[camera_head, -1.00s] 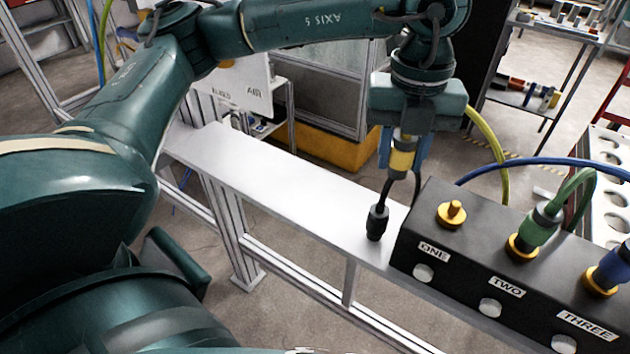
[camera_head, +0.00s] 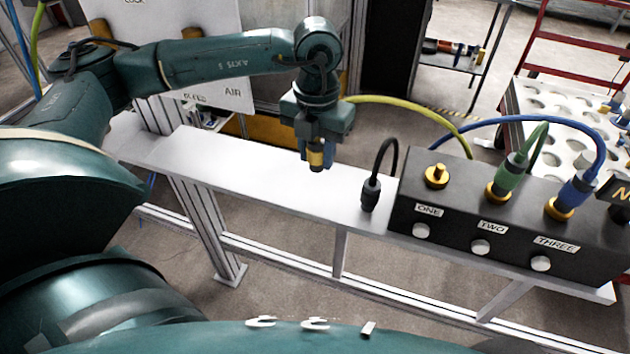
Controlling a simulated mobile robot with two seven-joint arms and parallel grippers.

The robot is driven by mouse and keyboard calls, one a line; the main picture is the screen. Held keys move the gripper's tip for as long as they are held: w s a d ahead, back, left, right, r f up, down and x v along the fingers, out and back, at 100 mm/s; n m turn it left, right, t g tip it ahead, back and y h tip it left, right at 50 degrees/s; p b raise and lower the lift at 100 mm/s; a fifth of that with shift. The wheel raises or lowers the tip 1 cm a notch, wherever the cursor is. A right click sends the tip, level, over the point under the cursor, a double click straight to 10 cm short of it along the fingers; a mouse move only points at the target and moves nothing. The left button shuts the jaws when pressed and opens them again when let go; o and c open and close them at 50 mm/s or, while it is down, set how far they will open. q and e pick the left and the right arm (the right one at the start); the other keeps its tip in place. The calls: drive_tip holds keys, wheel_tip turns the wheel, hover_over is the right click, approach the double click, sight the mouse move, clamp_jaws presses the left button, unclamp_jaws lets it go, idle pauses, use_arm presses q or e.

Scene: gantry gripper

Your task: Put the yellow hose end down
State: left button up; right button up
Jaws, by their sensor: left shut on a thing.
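The yellow hose end (camera_head: 316,156) is in my left gripper (camera_head: 316,145), which points down and is shut on it. The gripper holds it over the middle of the light metal shelf (camera_head: 260,170), left of the black box (camera_head: 500,215). I cannot tell whether its tip touches the shelf. The yellow hose (camera_head: 410,104) runs from behind the gripper to the right and down behind the box. My right gripper is not in view.
The box has a bare brass port (camera_head: 436,175) at ONE, a green hose end (camera_head: 512,170) at TWO and a blue hose end (camera_head: 575,195) at THREE. A black connector (camera_head: 370,193) with a looped cable stands on the shelf beside the box. The shelf's left part is clear.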

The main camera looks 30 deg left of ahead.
sight(317, 143)
use_arm(q)
wheel_tip(317, 143, down, 7)
drive_tip(key=shift+r, duration=0.1)
idle(0.3)
drive_tip(key=shift+f, duration=0.25)
drive_tip(key=o, duration=1)
drive_tip(key=shift+r, duration=0.1)
drive_tip(key=shift+r, duration=0.55)
wheel_tip(317, 143, up, 11)
drive_tip(key=shift+r+b, duration=0.15)
drive_tip(key=shift+b, duration=0.15)
